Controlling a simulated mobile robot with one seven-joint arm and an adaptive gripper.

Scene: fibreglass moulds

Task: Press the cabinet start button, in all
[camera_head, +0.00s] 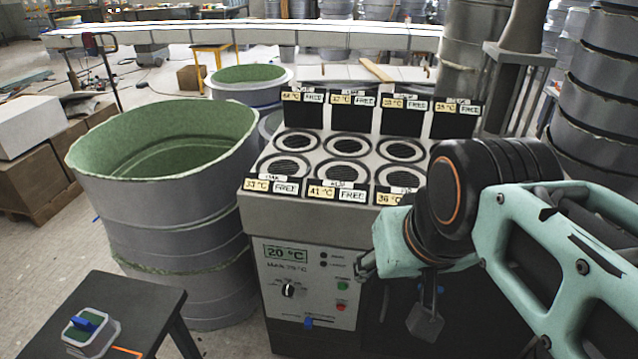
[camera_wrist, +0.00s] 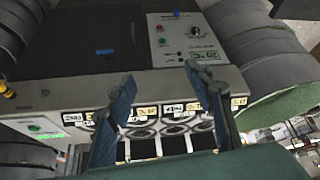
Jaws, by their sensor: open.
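The grey cabinet (camera_head: 300,232) has a pale front panel with a 20 °C display (camera_head: 285,253), a dark knob (camera_head: 288,290), a green button (camera_head: 342,285) and a red button (camera_head: 341,306) below it. Which button is start is too small to read. In the upside-down wrist view, the green button (camera_wrist: 162,42) and red button (camera_wrist: 160,28) show beyond the fingers. My gripper (camera_head: 395,292) is open and empty, right of the panel in the head view. Its blue-grey fingers (camera_wrist: 160,74) are apart in the wrist view, with no visible contact with the green button.
Several round wells with temperature and FREE labels fill the cabinet top (camera_head: 330,171). A large green-lined mould (camera_head: 165,190) stands left. A dark table (camera_head: 125,300) at the front left holds a small blue-handled object (camera_head: 88,325). Stacked grey moulds (camera_head: 600,110) stand at the right.

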